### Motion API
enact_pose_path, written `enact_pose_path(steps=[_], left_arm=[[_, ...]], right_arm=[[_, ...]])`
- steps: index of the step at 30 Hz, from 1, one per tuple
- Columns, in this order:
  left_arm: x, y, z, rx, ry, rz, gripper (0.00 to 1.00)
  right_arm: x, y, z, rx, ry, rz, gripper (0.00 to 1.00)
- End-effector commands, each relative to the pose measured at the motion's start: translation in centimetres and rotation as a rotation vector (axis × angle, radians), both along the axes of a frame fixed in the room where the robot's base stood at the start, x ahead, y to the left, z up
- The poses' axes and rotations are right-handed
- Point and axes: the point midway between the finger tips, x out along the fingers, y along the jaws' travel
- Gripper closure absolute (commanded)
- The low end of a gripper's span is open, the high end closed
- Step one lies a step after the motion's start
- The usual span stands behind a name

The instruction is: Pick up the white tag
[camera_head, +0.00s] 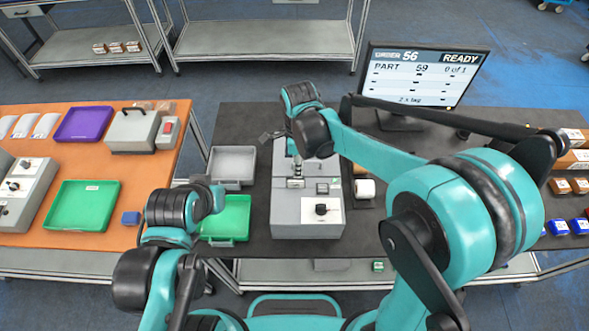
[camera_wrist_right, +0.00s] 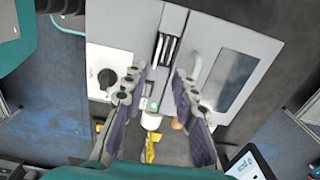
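I cannot make out a white tag for certain. A small white piece (camera_wrist_right: 151,121) shows between my right fingers in the right wrist view, beside the grey and white machine (camera_wrist_right: 233,45). A white roll (camera_head: 365,188) lies right of the machine (camera_head: 283,212) in the head view. My right gripper (camera_wrist_right: 157,110) is open, its purple-padded fingers apart on either side of the white piece, with no visible grip on it. In the head view my right arm hides part of the machine's far end. My left arm is at lower left; its fingers cannot be made out clearly.
A grey tray (camera_head: 232,164) and a green tray (camera_head: 230,218) stand left of the machine. A monitor (camera_head: 423,77) reading "READY" stands at back right. Boxes and blue items (camera_head: 558,228) are at far right. An orange table (camera_head: 110,170) holds purple and green trays.

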Motion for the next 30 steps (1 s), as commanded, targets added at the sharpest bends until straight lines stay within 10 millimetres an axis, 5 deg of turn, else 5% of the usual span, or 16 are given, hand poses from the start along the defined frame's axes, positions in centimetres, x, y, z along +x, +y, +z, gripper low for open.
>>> enact_pose_path(steps=[18, 27, 30], left_arm=[[0.0, 0.0, -1.0, 0.0, 0.0, 0.0, 1.0], [0.0, 0.0, -0.9, 0.0, 0.0, 0.0, 1.0], [0.0, 0.0, -0.9, 0.0, 0.0, 0.0, 1.0]], right_arm=[[-0.3, 0.8, -7.5, -0.004, 0.01, -0.034, 0.72], [-0.3, 0.7, -8.0, -0.004, 0.01, -0.033, 0.72], [-0.3, 0.7, -8.0, -0.004, 0.01, -0.033, 0.96]])
